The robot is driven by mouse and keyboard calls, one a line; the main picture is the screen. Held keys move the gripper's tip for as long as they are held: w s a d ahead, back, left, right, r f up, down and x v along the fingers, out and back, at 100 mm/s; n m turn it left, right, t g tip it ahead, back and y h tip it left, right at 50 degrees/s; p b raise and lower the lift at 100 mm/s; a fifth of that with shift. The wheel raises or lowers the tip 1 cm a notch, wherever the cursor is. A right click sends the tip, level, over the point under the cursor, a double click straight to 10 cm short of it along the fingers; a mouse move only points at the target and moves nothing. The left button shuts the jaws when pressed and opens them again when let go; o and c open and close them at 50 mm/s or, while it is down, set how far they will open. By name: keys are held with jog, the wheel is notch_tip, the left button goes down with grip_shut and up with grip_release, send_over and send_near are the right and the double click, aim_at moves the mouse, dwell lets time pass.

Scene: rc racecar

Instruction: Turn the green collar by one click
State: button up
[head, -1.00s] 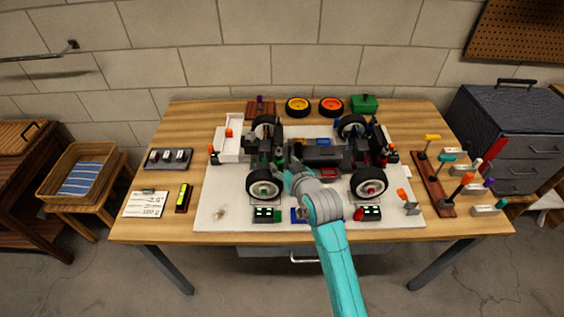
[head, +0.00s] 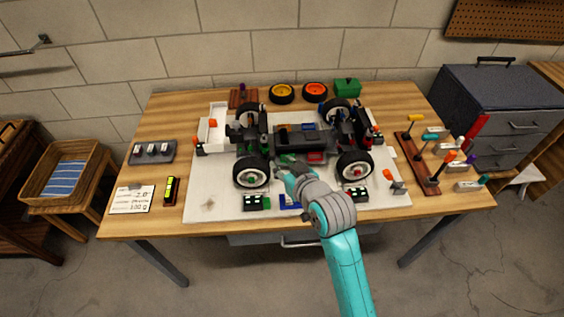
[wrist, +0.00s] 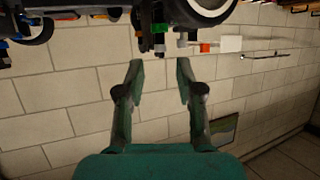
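The RC car (head: 300,137) stands on a white mat on the bench. A green collar-like part (wrist: 159,28) shows on a dark upright rod at the top of the wrist view, beside a wheel. Green parts (head: 264,146) also show by the car's left end in the head view; I cannot tell which is the collar. My gripper (wrist: 159,65) is open and empty. Its fingertips point toward the green part, which lies beyond them, apparently not touching. In the head view, my gripper (head: 281,165) is at the car's near side, right of the near left wheel (head: 251,172).
A rack of colored-handled tools (head: 425,165) stands on the right. Yellow and orange wheels (head: 298,92) and a green box (head: 347,88) are at the back. A note card (head: 131,198) and level (head: 171,190) lie at left. The mat's front left (head: 212,205) is mostly clear.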

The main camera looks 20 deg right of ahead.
jog(key=shift+w+d+f+m+y, duration=0.1)
jog(key=shift+d+f+m+y, duration=0.1)
jog(key=shift+f+m+y, duration=0.3)
jog(key=shift+w+d+f+m+y, duration=0.1)
jog(key=shift+d+f+m, duration=0.1)
jog(key=shift+f, duration=0.5)
grip_shut()
jog(key=d+f+m+y, duration=0.1)
jog(key=m, duration=0.1)
jog(key=d+f+m+y, duration=0.1)
jog(key=f+m+y, duration=0.1)
jog(key=shift+f, duration=0.25)
jog(key=s+d+m+t+y, duration=0.1)
jog(key=d+m+t+y, duration=0.15)
jog(key=d+m, duration=0.4)
jog(key=m, duration=0.1)
send_near(268, 150)
jog(key=w+d, duration=0.1)
jog(key=w, duration=0.4)
jog(key=shift+m, duration=0.25)
jog(key=shift+w+a, duration=0.3)
jog(key=shift+a, duration=0.7)
jog(key=shift+w+a, duration=0.3)
jog(key=shift+a, duration=0.7)
